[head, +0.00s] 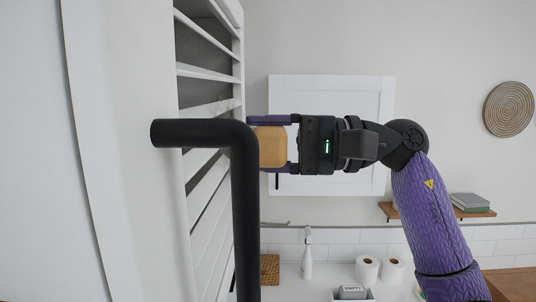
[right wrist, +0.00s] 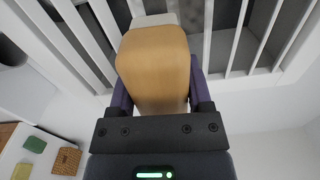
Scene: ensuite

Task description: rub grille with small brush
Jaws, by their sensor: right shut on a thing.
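The grille (head: 208,74) is a white frame with slanted slats at the left of the head view. Its slats (right wrist: 236,38) also cross the top of the right wrist view. My right gripper (head: 270,145) is shut on the small brush (head: 271,150), a tan wooden block. The brush (right wrist: 155,68) fills the middle of the right wrist view, its pale end (right wrist: 153,20) pointing at the slats. I cannot tell whether that end touches them. In the head view a black bar hides part of the brush and grille. My left gripper is not in view.
A thick black bar (head: 245,210) bends down in front of the grille. A white wall cabinet (head: 340,95) is behind my right gripper. Below are a white bottle (head: 307,262), paper rolls (head: 367,270) and a wicker box (head: 270,268). A small shelf (head: 480,213) is at right.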

